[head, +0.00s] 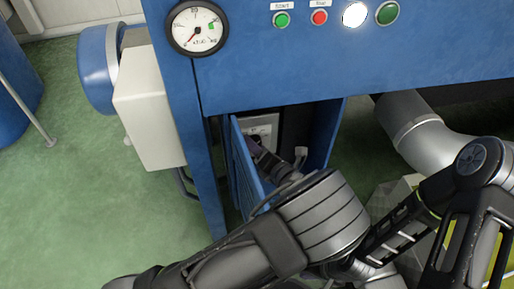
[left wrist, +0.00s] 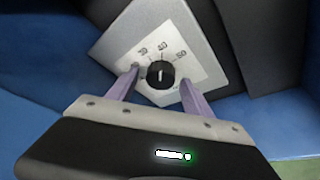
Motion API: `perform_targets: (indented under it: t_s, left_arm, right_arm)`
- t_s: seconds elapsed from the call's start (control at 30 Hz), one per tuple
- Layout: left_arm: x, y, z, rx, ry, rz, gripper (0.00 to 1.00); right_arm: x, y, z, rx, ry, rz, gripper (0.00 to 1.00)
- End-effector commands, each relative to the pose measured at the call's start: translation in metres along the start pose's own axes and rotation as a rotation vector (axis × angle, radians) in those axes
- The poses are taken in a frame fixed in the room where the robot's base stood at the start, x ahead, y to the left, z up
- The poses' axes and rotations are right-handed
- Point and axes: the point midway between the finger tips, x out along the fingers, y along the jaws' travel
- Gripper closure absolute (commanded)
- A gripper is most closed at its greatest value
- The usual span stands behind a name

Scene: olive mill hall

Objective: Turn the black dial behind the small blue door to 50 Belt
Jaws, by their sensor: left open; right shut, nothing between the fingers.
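The black dial (left wrist: 160,75) shows in the left wrist view on a pale plate (left wrist: 207,52) with several blurred number labels. Its white mark points roughly at the middle label. My left gripper (left wrist: 160,76) is open, with one finger on each side of the dial and a visible gap to it. In the head view my left arm reaches into the compartment behind the small blue door (head: 243,168), which stands open. The pale plate (head: 262,127) shows partly there; the arm hides much of the rest. My right gripper (head: 380,245) is shut and empty at the lower right, outside the compartment.
The blue cabinet (head: 240,80) carries a round gauge (head: 197,28), a green button (head: 282,19), a red button (head: 319,17) and lamps. A pale box (head: 146,110) sits at its left side. A grey pipe (head: 415,125) is at the right.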

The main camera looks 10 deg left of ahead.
Motion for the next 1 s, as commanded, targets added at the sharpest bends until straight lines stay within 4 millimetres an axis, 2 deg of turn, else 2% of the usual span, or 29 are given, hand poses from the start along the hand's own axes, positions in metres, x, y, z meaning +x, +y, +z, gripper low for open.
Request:
perform_targets:
  t_s: [0.17, 0.87, 1.0]
  left_arm:
    - [-0.0003, 0.0, 0.0001, 0.0, 0.0, 0.0, 0.42]
    - [-0.0006, -0.0002, -0.0001, 0.001, 0.0, -0.001, 1.0]
    - [-0.0007, -0.0001, 0.0, 0.002, 0.0, 0.0, 1.0]
  right_arm:
    - [-0.0003, -0.0001, -0.0001, 0.0, 0.0, 0.0, 1.0]
    - [-0.0003, -0.0003, 0.0001, -0.001, 0.0, 0.0, 1.0]
    - [-0.0006, -0.0004, 0.0002, -0.001, 0.0, 0.0, 1.0]
